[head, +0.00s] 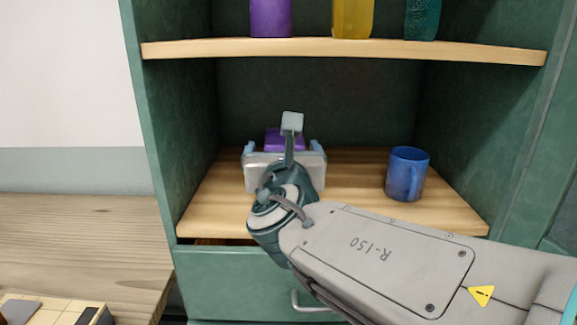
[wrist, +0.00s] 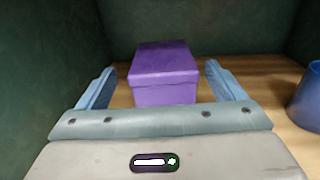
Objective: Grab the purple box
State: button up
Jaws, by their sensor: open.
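The purple box (wrist: 163,78) sits on the wooden lower shelf inside the green cabinet. In the wrist view it lies between and a little beyond my two blue fingers. My gripper (wrist: 162,80) is open, with one finger on each side of the box and visible gaps on both sides. In the head view the box (head: 277,139) shows only in part; my gripper (head: 284,148) and wrist hide the rest of it. I cannot tell how far the fingertips reach along the box's sides.
A blue mug (head: 406,174) stands to the right on the same lower shelf (head: 350,200). The upper shelf (head: 340,48) runs above and holds purple, yellow (head: 352,18) and teal (head: 422,18) containers. The cabinet's left wall (head: 180,130) is close to the gripper.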

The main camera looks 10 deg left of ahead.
jog(key=shift+r+x, duration=0.15)
jog(key=shift+x, duration=1.2)
jog(key=shift+r+x, duration=0.15)
jog(key=shift+x, duration=1.2)
jog(key=shift+d, duration=0.15)
jog(key=c, duration=1.7)
jog(key=shift+c, duration=0.2)
jog(key=shift+r, duration=0.2)
